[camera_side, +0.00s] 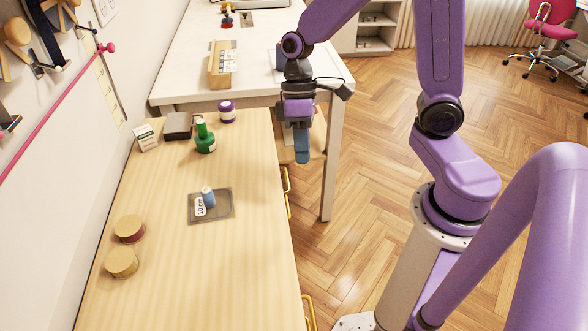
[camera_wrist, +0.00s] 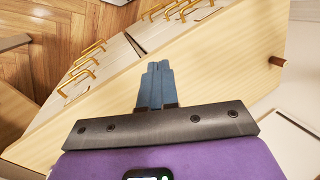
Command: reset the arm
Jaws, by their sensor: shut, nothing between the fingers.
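My gripper (camera_side: 302,146) hangs at the far right end of the wooden table (camera_side: 240,270) in the side view, fingers pointing down. Its blue fingers are together and hold nothing. In the wrist view my gripper (camera_wrist: 158,68) also shows its two blue fingers side by side, with bare pale wood and drawer fronts with brass handles (camera_wrist: 90,62) beyond them. My gripper appears clear of every object on the table.
The table carries a blue spool on a grey tray (camera_side: 225,215), a green bottle (camera_side: 205,142), a purple-lidded jar (camera_side: 227,112), a dark box (camera_side: 178,126), a white carton (camera_side: 146,138) and two round tins (camera_side: 122,262). A white table (camera_side: 190,80) stands behind. The table's front half is mostly bare.

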